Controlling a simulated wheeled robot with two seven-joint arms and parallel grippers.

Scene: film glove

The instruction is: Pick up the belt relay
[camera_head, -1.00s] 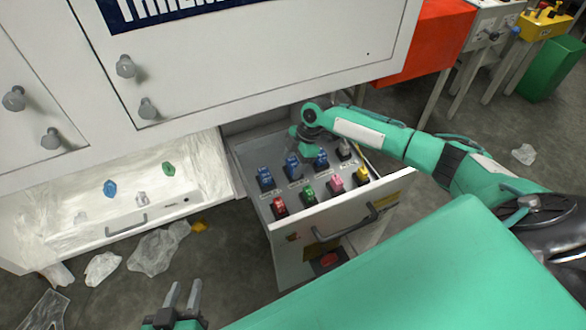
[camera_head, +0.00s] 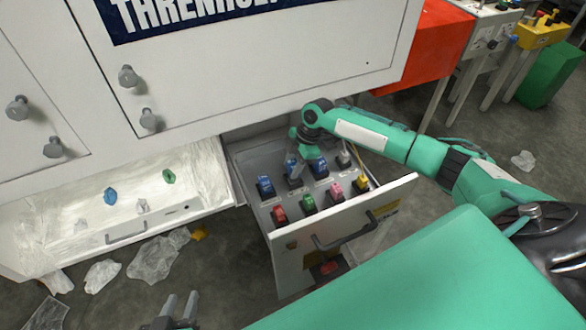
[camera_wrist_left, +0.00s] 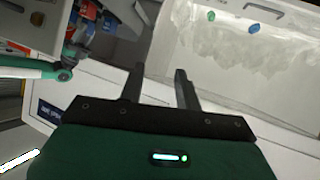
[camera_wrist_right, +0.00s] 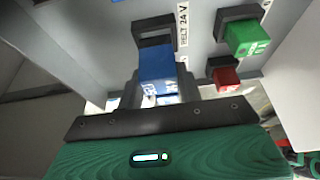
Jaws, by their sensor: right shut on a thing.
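In the right wrist view a blue relay (camera_wrist_right: 157,66) stands in a dark socket, beside a label that seems to read "BELT 24 V". My right gripper (camera_wrist_right: 157,97) is shut on this relay, and it seems seated still. In the head view it appears to be the second blue relay (camera_head: 292,169) from the left in the back row, under my right gripper (camera_head: 299,152), which partly hides it. My left gripper (camera_head: 178,308) is open and empty at the lower edge of the head view; its spread fingers also show in the left wrist view (camera_wrist_left: 158,84).
The open drawer (camera_head: 395,192) also holds blue, white, red (camera_head: 279,214), green (camera_head: 308,204), pink (camera_head: 335,190) and yellow (camera_head: 361,181) relays close together. Left of it is an open white drawer (camera_head: 215,187) with plastic film. Film scraps (camera_head: 155,253) lie on the floor.

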